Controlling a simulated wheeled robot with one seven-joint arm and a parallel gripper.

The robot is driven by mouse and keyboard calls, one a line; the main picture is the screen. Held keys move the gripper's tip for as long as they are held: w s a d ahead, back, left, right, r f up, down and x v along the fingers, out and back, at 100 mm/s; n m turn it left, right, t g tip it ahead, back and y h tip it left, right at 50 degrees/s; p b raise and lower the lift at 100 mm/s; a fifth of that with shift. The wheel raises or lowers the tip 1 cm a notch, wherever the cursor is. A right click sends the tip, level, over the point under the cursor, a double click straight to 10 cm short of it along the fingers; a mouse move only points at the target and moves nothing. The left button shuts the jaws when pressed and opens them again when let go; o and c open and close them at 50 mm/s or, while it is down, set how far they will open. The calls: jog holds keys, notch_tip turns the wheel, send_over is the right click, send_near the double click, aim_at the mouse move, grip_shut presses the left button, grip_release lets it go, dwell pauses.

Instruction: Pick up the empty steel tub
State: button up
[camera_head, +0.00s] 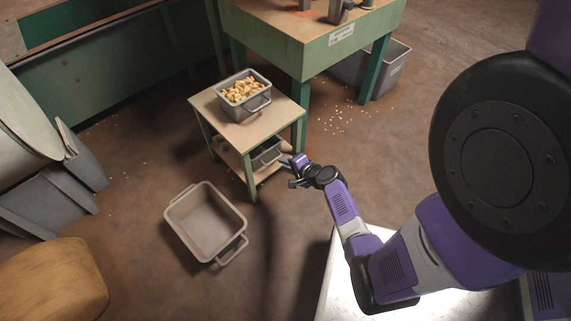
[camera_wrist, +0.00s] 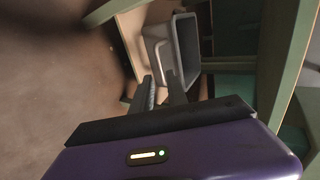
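A small grey steel tub (camera_head: 266,153) stands on the lower shelf of a small wooden side table, partly hidden by the tabletop and a leg. In the wrist view the tub (camera_wrist: 158,46) lies straight ahead, and the part of its inside that shows looks empty. My gripper (camera_head: 291,168) is at the right front side of the shelf, close to the tub. In the wrist view my gripper's two fingers (camera_wrist: 160,78) are apart and point at the tub's near side. I cannot tell whether they touch it.
A tub of nuts (camera_head: 245,91) stands on the side table's top (camera_head: 212,107). The table's green legs (camera_head: 250,178) are close to my gripper. A larger empty grey tub (camera_head: 206,222) lies on the floor. A green workbench (camera_head: 325,50) stands behind.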

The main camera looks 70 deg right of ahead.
aim_at(275, 160)
jog(key=shift+f, duration=0.1)
jog(key=shift+b+x, duration=1.95)
jog(key=shift+x, duration=1.95)
grip_shut()
